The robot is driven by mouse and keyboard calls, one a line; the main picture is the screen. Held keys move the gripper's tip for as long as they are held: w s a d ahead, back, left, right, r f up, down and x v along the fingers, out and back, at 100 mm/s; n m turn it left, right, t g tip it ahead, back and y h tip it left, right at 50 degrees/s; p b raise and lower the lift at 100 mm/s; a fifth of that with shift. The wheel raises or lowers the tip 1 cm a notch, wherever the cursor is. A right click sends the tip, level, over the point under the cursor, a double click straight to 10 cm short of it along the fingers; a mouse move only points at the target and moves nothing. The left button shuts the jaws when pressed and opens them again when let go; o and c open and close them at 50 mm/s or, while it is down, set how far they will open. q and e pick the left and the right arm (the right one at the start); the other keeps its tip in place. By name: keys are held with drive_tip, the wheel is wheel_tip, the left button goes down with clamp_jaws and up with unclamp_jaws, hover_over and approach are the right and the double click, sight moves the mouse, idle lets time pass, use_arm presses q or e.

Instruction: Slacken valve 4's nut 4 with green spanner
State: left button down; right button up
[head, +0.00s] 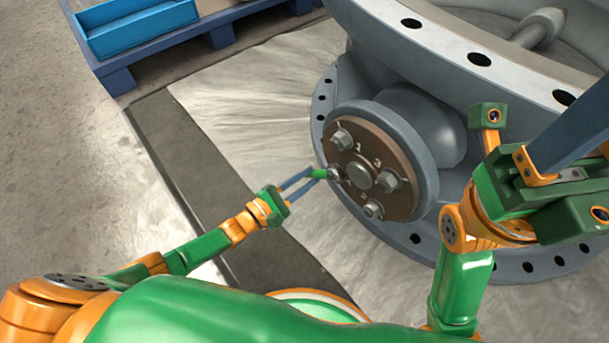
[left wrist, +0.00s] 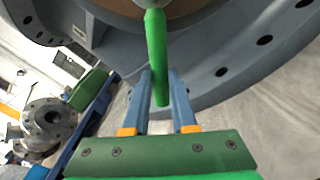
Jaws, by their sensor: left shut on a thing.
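The green spanner (head: 319,173) is held in my left gripper (head: 304,180), whose blue fingers are shut on its handle. In the left wrist view the green handle (left wrist: 157,50) runs up from between the fingers (left wrist: 160,78). In the head view the spanner's far end is at the left nut (head: 334,174) on the valve's round brown plate (head: 358,200). I cannot tell whether its jaw is around that nut or only beside it. Other nuts sit at the top, right and bottom of the plate; not every number is legible. My right gripper is at the right, its fingertips out of frame.
The large grey valve body (head: 430,115) with its holed flange (head: 480,59) fills the upper right. A blue bin (head: 137,28) sits on a blue pallet (head: 116,78) at the upper left. The floor at the left is clear.

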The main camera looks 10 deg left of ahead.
use_arm(q)
drive_tip(key=shift+w+a+r, duration=0.1)
drive_tip(key=shift+a+r, duration=0.05)
drive_tip(key=c, duration=1.2)
unclamp_jaws()
drive_tip(key=shift+c, duration=1.6)
drive_tip(key=shift+w, duration=0.15)
drive_tip(key=shift+c, duration=0.3)
drive_tip(key=o, duration=0.3)
drive_tip(key=shift+d, duration=0.2)
clamp_jaws()
